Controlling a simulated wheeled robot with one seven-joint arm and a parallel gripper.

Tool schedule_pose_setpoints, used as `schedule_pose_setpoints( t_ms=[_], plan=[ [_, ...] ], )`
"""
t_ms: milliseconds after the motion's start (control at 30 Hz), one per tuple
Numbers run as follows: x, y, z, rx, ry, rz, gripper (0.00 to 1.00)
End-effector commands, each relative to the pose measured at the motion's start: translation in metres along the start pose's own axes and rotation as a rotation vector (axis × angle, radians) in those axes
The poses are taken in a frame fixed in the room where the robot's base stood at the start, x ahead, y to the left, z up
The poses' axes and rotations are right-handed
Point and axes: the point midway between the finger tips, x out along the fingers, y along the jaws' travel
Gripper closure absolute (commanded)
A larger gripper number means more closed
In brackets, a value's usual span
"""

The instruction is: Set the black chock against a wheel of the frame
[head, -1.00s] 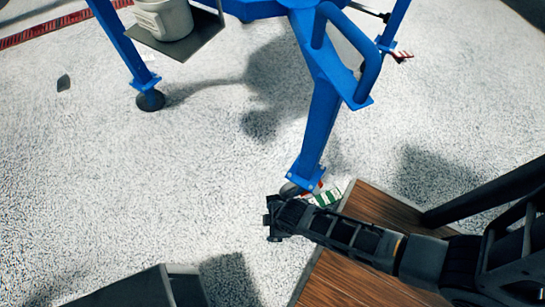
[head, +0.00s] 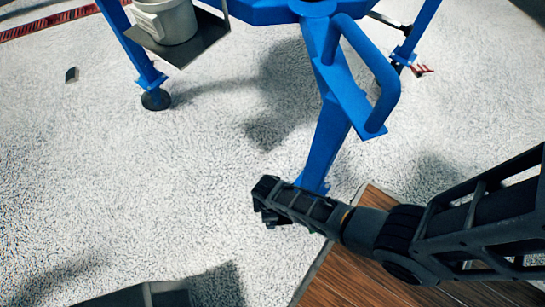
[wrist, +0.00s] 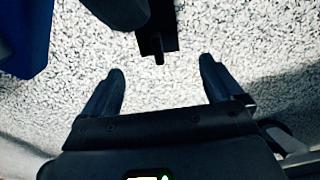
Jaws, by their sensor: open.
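The blue frame (head: 325,135) stands on legs with dark wheels; its left wheel (head: 156,99) is in plain sight. The near leg's wheel is hidden behind my gripper (head: 268,203) in the head view. In the wrist view, a dark wheel (wrist: 120,8) shows at the top, right of a blue leg (wrist: 25,40). The black chock (wrist: 156,36) appears to lie on the floor just right of that wheel; I cannot tell if they touch. My gripper (wrist: 161,68) is open and empty, its fingertips short of the chock.
A brown wooden surface (head: 350,270) lies beneath my arm at the lower right. A white bucket (head: 165,20) sits on a grey shelf of the frame. A small dark object (head: 71,75) lies on the floor at left. The speckled floor (head: 130,190) is mostly clear.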

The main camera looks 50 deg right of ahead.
Motion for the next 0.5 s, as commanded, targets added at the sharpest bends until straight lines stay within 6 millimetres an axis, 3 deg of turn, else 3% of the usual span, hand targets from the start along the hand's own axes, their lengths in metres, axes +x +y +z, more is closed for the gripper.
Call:
schedule_pose_setpoints(
  t_ms=[367,500],
  plan=[
    [0.001,-0.001,0.000,-0.001,-0.001,-0.001,0.06],
    [0.012,-0.001,0.001,-0.001,-0.002,-0.002,0.06]
  ],
)
